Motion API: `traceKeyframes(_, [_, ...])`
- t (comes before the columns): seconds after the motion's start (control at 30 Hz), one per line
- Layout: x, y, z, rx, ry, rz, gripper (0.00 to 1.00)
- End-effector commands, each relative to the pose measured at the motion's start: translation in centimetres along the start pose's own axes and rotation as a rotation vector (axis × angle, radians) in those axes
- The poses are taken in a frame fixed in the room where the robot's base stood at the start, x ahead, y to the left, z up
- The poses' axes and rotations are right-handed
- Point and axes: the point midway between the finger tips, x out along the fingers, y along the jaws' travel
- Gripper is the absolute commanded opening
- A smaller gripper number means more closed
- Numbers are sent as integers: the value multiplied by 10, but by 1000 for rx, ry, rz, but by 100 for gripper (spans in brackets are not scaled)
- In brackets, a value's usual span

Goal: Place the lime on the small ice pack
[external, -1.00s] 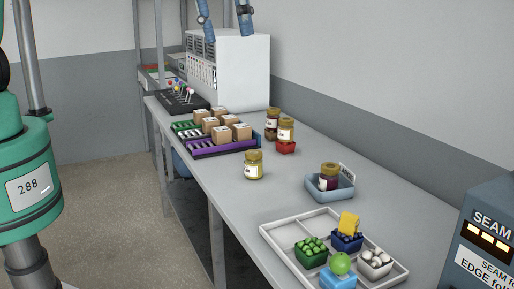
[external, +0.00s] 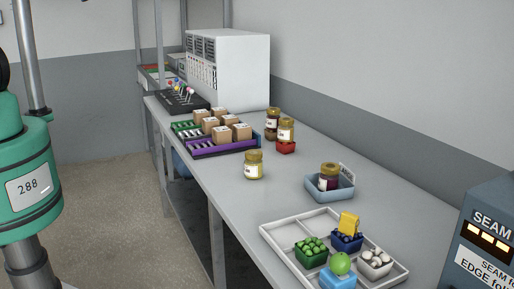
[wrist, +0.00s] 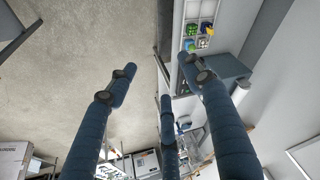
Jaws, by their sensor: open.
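The lime (external: 341,262), a bright green ball, sits on top of the light blue block (external: 339,282), which looks like the small ice pack, at the front of the white tray. The lime appears to rest on it, with nothing gripping it. My gripper (wrist: 160,78) shows in the wrist view with its blue fingers spread open and nothing between them. It is high above and well apart from the tray, and is out of the external view. In the wrist view the tray's contents are too small to tell apart surely.
The divided white tray (external: 280,241) also holds a green punnet (external: 311,252), a dark blue punnet with a yellow item (external: 348,224) on it, and a white-filled punnet (external: 375,262). A jar (external: 253,165), a blue-grey bin (external: 322,192) and boxes (external: 222,134) stand farther back.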

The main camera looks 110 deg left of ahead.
Motion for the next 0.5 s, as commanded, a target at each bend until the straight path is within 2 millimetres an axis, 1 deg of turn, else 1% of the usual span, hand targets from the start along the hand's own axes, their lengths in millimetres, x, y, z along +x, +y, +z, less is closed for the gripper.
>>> traceKeyframes(0.03, [-6,2,13,-5,11,-1,51])
traceKeyframes(0.23, [-19,9,60,-33,46,-2,51])
traceKeyframes(0.5, [-25,17,122,-69,91,-2,51])
